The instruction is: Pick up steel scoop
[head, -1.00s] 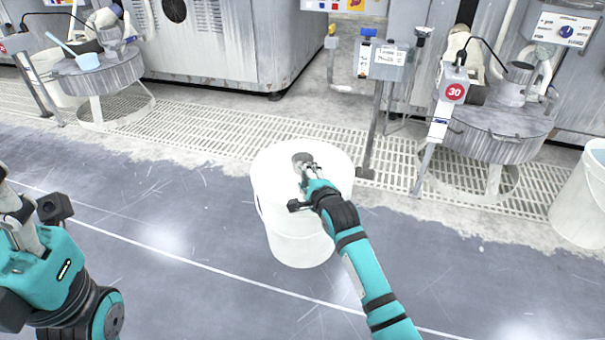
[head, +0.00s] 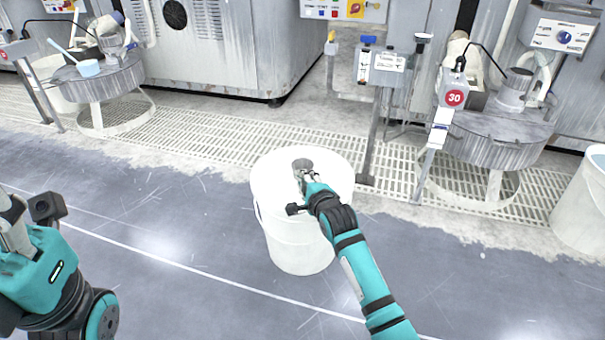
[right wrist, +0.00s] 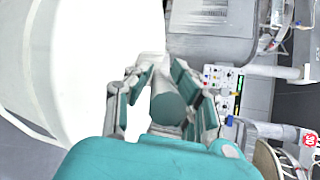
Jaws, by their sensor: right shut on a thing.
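The steel scoop (head: 302,164) shows as a small grey cup over the top of a white bucket (head: 290,235) in the head view. My right gripper (head: 305,182) is at the scoop's near side and shut on it. In the right wrist view the right gripper (right wrist: 160,95) has a rounded grey-green end between its fingers, likely the scoop's handle. The fingers hide part of the scoop. I cannot tell whether the scoop touches the bucket's contents. My left arm is at the left of the head view; its gripper fingers are not visible.
A round grey platen stand (head: 495,138) is behind right, beside a post with a red 30 sign (head: 455,98). A second white bucket (head: 580,205) is at the right edge. Floor around the middle bucket is clear.

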